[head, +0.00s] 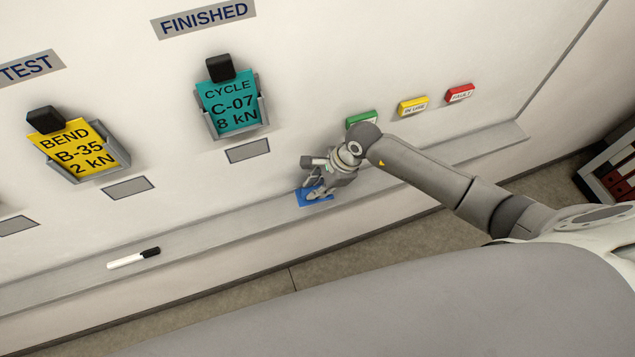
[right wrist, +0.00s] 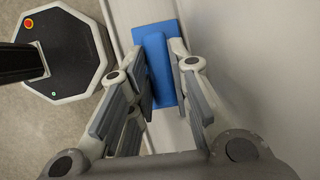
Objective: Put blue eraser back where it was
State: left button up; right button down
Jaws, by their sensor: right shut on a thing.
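The blue eraser (head: 315,197) is at the ledge (head: 220,227) under the whiteboard, to the right of the marker. My right gripper (head: 316,188) is over it, with its fingers on the eraser. In the right wrist view the blue eraser (right wrist: 159,60) lies between the two fingertips (right wrist: 162,75), along the ledge and next to the wall. The gripper is shut on it. I cannot tell whether the eraser rests fully on the ledge or is slightly above it. My left gripper is not in view.
A black-and-white marker (head: 134,258) lies on the ledge further left. Yellow (head: 80,148) and teal (head: 232,106) cards hang in holders on the board. Green (head: 361,118), yellow (head: 412,106) and red (head: 459,93) blocks sit on the wall at right. The ledge right of the eraser is clear.

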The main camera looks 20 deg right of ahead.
jog(key=shift+s+f, duration=0.15)
jog(key=shift+f, duration=0.05)
jog(key=c, duration=1.3)
grip_release()
jog(key=shift+f, duration=0.15)
jog(key=shift+d+r, duration=0.1)
jog(key=shift+r, duration=0.15)
jog(key=shift+w+b+v, duration=0.15)
jog(key=shift+b+v, duration=0.9)
jog(key=shift+v, duration=1.5)
jog(key=shift+w+b+v, duration=0.15)
jog(key=shift+b+v, duration=0.9)
jog(key=shift+v, duration=1.5)
jog(key=shift+a+r, duration=0.15)
jog(key=shift+a, duration=0.05)
